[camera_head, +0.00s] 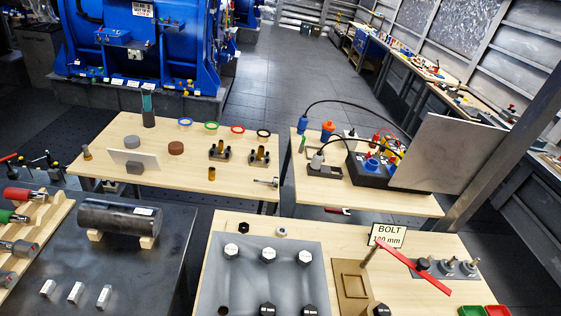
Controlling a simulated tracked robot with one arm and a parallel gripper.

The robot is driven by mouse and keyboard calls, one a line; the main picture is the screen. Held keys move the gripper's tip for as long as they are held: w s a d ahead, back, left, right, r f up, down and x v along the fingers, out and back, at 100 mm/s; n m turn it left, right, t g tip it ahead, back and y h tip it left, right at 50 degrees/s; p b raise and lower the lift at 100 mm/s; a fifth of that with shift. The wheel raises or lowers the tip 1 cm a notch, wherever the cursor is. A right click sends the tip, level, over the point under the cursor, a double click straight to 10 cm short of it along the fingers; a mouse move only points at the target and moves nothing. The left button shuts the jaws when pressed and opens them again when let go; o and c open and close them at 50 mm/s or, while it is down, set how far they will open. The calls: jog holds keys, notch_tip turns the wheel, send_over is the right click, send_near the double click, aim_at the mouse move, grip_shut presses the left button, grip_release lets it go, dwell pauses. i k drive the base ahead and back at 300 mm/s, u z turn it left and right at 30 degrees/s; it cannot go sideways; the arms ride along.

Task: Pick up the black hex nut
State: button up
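The black hex nut (244,228) is small and dark and lies on the light wooden top of the front table (214,262), just behind the grey plate with bolts. A silvery nut (281,232) lies a little to its right, apart from it. My gripper does not show in this view, so its distance from the nut and its state cannot be seen.
The grey plate (292,290) carries several hex bolts. A "BOLT" sign (388,235) and a red bar (411,266) stand to the right. A dark cylinder (120,217) lies on the left table. A gap separates the front table from the rear tables.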

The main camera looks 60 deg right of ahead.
aim_at(247, 226)
jog(key=z, duration=0.45)
jog(key=i, duration=0.75)
jog(key=z, duration=0.45)
jog(key=k, duration=0.75)
jog(key=z, duration=0.2)
jog(key=i, duration=0.75)
jog(key=u, duration=0.1)
